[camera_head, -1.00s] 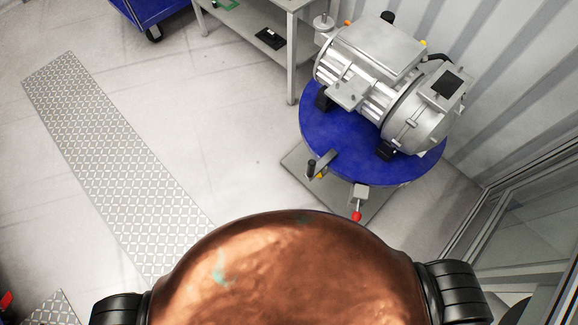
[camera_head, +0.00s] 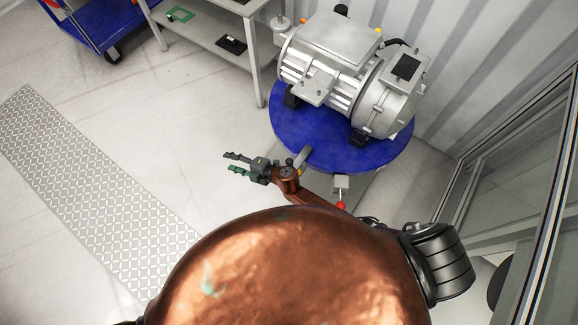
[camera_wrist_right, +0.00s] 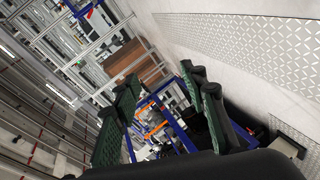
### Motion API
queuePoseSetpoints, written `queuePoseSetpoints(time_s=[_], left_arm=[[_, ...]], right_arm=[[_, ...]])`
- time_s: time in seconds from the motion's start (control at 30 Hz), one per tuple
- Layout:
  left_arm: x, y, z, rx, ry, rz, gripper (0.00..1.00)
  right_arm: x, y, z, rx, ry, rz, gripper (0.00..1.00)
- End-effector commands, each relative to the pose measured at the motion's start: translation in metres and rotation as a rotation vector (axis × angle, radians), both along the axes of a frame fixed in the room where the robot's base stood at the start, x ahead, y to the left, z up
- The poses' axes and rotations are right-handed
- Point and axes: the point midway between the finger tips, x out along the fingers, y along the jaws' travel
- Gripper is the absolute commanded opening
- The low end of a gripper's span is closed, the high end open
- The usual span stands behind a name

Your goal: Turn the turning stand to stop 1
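The turning stand is a round blue disc (camera_head: 318,143) at the upper right of the head view. A silver drive unit (camera_head: 345,70) sits on it on dark blocks. A grey handle (camera_head: 303,157) sticks out at the disc's front left edge, partly hidden by my right wrist. A small grey block (camera_head: 341,183) with a red knob (camera_head: 341,205) is at the front edge. My right gripper (camera_head: 231,162) is open and empty, left of the handle and apart from it. The wrist view shows its two fingers (camera_wrist_right: 160,78) spread with nothing between. My left gripper is not in view. No stop number is readable.
A grey bench (camera_head: 215,40) and a blue cart (camera_head: 105,25) stand at the back left. A glazed frame (camera_head: 520,150) is close on the right, and a corrugated wall is behind the stand. The floor to the left, with a patterned metal strip (camera_head: 90,200), is clear.

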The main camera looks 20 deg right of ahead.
Motion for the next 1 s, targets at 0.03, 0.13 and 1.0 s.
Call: queuePoseSetpoints(time_s=[0.03,0.13,1.0], left_arm=[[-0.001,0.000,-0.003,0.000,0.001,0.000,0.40],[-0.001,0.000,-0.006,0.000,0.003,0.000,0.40],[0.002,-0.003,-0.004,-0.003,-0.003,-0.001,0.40]], right_arm=[[0.004,0.006,0.027,-0.010,-0.051,0.108,0.40],[-0.010,0.014,0.067,-0.080,-0.093,0.359,0.40],[-0.079,-0.216,0.051,-1.252,0.332,0.793,0.40]])
